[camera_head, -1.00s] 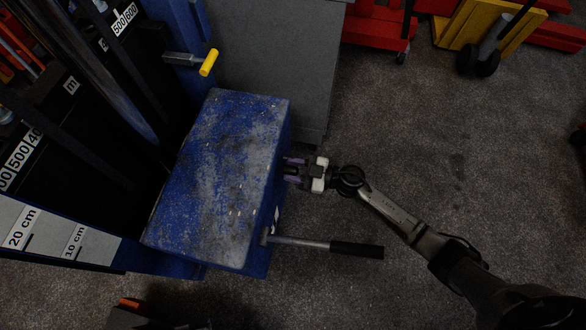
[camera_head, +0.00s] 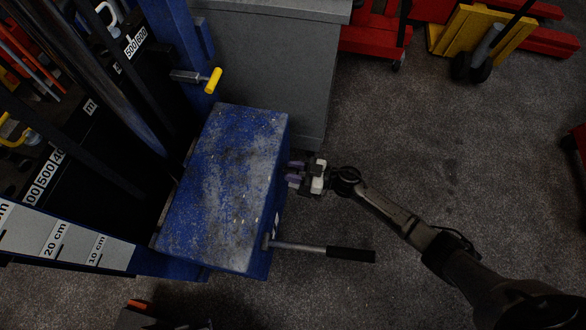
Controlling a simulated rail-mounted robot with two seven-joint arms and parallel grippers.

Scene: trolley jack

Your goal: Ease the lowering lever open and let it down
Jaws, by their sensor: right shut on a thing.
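My right gripper (camera_head: 293,175) is at the right side of a worn blue block (camera_head: 225,185), shut on a small part there. The part between its jaws is too small and hidden to make out; from its place it may be the lowering lever. A metal rod with a black grip (camera_head: 350,254) sticks out to the right from the block's lower right side, below the gripper and apart from it. A lever with a yellow grip (camera_head: 214,80) sticks out from a blue post above the block, away from the gripper. My left gripper is not in view.
A grey cabinet (camera_head: 275,70) stands behind the block. A dark frame with centimetre scales (camera_head: 57,238) is at the left. Red equipment (camera_head: 375,38) and a yellow stand (camera_head: 468,30) are at the top right. Grey floor (camera_head: 450,150) is clear around my right arm.

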